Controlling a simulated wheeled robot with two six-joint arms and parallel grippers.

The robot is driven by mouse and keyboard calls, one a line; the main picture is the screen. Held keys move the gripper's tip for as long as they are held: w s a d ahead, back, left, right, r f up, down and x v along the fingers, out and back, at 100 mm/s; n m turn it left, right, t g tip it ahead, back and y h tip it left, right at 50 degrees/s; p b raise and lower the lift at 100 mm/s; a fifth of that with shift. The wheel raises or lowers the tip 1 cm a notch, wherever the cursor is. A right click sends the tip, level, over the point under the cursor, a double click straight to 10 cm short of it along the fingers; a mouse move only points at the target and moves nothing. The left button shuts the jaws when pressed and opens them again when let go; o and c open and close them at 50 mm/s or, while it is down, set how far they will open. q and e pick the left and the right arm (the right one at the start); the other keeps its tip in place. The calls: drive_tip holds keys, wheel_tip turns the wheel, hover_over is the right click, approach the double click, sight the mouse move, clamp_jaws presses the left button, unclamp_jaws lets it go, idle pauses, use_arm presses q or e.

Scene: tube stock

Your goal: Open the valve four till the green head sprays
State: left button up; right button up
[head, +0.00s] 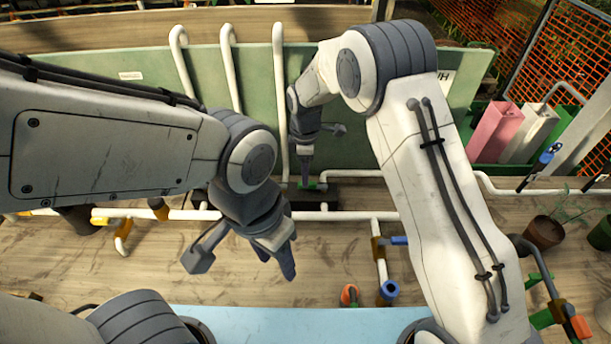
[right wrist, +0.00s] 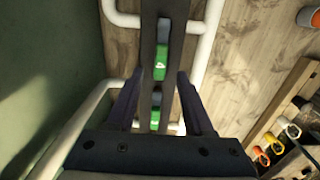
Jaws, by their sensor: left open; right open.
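Valve four shows in the right wrist view as a green part marked "4" (right wrist: 160,66) on a dark upright bar. A second green part (right wrist: 155,119) lies lower on the bar. In the head view, a small green part (head: 314,186) sits by a dark box on the pipework. My right gripper (head: 305,178) points down at it. In the right wrist view its open fingers (right wrist: 155,88) stand either side of the bar; contact is unclear. My left gripper (head: 275,264) is open and empty above the wooden deck. I cannot make out a green spray head.
White pipes (head: 281,90) rise along the green panel (head: 205,75) behind. A blue-handled valve (head: 397,240) and a blue pipe end (head: 389,290) lie in front. Pink and white boxes (head: 496,128) and a plant pot (head: 543,232) are at the right.

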sight(313, 185)
drive_tip(key=shift+f+p, duration=0.35)
drive_tip(key=shift+f, duration=1.35)
clamp_jaws()
